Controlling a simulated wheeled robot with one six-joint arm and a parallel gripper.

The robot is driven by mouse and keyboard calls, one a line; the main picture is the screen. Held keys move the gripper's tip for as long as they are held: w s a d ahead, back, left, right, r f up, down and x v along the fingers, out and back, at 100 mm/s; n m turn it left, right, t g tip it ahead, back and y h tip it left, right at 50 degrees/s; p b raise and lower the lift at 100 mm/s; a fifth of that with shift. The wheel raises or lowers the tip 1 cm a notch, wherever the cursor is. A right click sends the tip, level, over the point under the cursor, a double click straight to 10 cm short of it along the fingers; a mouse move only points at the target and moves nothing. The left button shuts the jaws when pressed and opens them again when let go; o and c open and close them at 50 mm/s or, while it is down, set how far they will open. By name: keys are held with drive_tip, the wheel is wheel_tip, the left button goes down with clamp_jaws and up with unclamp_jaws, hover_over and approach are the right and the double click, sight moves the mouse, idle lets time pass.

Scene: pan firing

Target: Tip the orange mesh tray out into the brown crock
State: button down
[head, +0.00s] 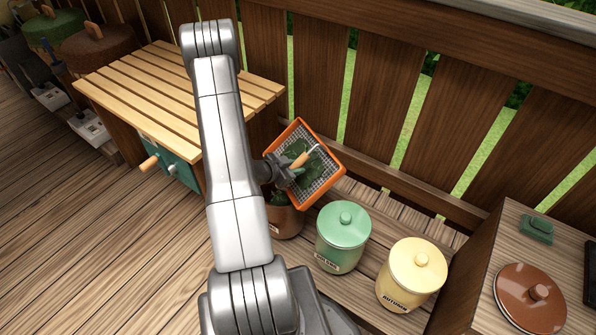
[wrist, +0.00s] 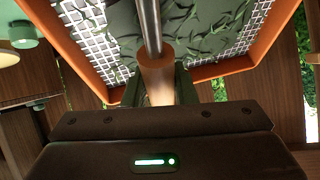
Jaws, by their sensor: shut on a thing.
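The orange mesh tray (head: 334,165) is held up in the air by my gripper (head: 291,167) and is tilted. Green leaves lie on its mesh. The wrist view shows the tray's orange rim (wrist: 215,69) close up, with leaves on the mesh. My gripper is shut on the tray's wooden handle (wrist: 157,80), which has a metal rod running over the tray. The brown crock (head: 284,221) stands on the low deck shelf below the tray, open, with some green inside. The arm and tray hide part of the crock.
A green lidded crock (head: 343,238) and a cream lidded crock (head: 411,274) stand to the right of the brown one. A brown lid (head: 530,297) lies on the wooden stand at right. A slatted table (head: 160,88) is at left, and a fence (head: 400,85) runs behind.

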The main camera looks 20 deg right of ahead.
drive_tip(key=shift+s+a+f+n+t+h+b, duration=0.1)
drive_tip(key=shift+a+f+t+h+b, duration=0.15)
drive_tip(key=shift+a+h+b, duration=0.75)
drive_tip(key=shift+s+a+f+n+t+h+b, duration=0.15)
drive_tip(key=shift+a+f+h+b, duration=0.2)
drive_tip(key=shift+b, duration=1.3)
drive_tip(key=shift+s+a+f+n+t+h+b, duration=0.1)
drive_tip(key=shift+a+f+t+h+b, duration=0.1)
drive_tip(key=shift+a+h+b, duration=0.8)
drive_tip(key=shift+d+r+b, duration=0.1)
drive_tip(key=shift+d+b, duration=0.05)
drive_tip(key=shift+b, duration=0.7)
